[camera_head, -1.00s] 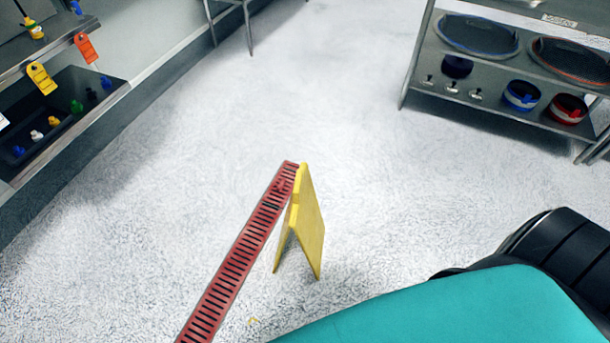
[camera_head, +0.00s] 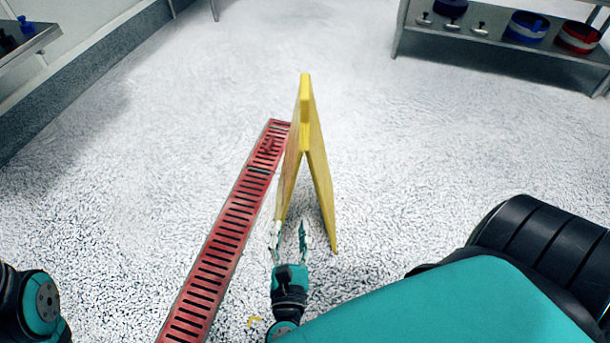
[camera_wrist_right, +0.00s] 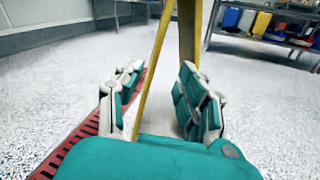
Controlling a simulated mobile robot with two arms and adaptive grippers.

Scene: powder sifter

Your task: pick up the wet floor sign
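The yellow wet floor sign (camera_head: 318,180) stands upright on the floor as an A-frame, seen edge-on, beside the red drain grate. My right gripper (camera_head: 290,240) is low in front of the sign, its two fingers apart and pointing at the sign's legs. In the right wrist view the sign's yellow panels (camera_wrist_right: 188,35) rise ahead of the open fingers (camera_wrist_right: 160,95). Whether either panel lies between the fingertips is hard to tell; no grip shows. At the lower left of the head view part of my left arm shows, but its gripper is out of frame.
A red slotted drain grate (camera_head: 225,240) runs along the floor just left of the sign. A metal shelf unit (camera_head: 500,45) with blue and red containers stands at the back right. A metal shelf (camera_head: 30,42) is at the upper left. Open floor lies behind the sign.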

